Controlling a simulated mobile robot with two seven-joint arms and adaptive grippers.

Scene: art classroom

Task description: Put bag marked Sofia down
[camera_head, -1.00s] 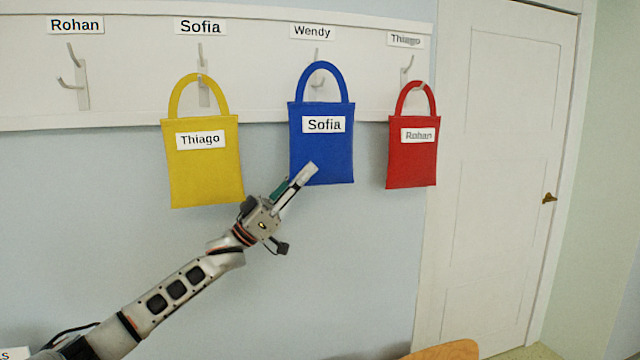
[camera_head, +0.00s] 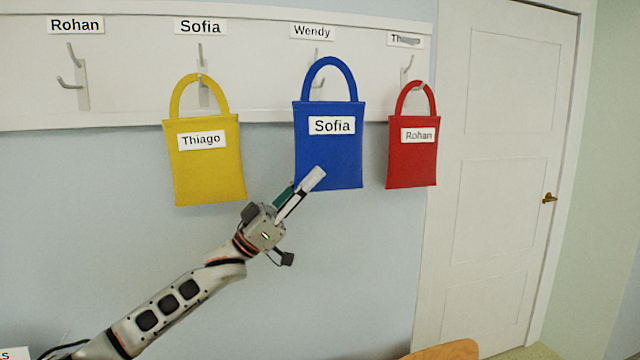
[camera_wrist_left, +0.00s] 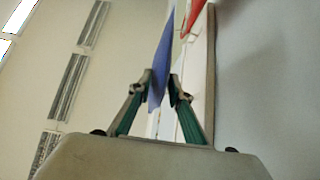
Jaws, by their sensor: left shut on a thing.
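The blue bag marked Sofia (camera_head: 328,155) is upright in front of the wall under the Wendy label (camera_head: 312,31). Its handle loop stands in front of the hook (camera_head: 317,82), which shows through the loop; the handle appears clear of the hook. My left gripper (camera_head: 314,178) reaches up from the lower left and is shut on the bag's lower part. In the left wrist view the blue bag (camera_wrist_left: 160,65) shows edge-on between the two fingers. My right gripper is not in view.
A yellow bag marked Thiago (camera_head: 205,172) hangs under the Sofia label (camera_head: 200,27). A red bag marked Rohan (camera_head: 412,163) hangs close on the right. The hook under Rohan (camera_head: 76,85) is empty. A white door (camera_head: 505,180) stands right; a wooden edge (camera_head: 445,350) shows below.

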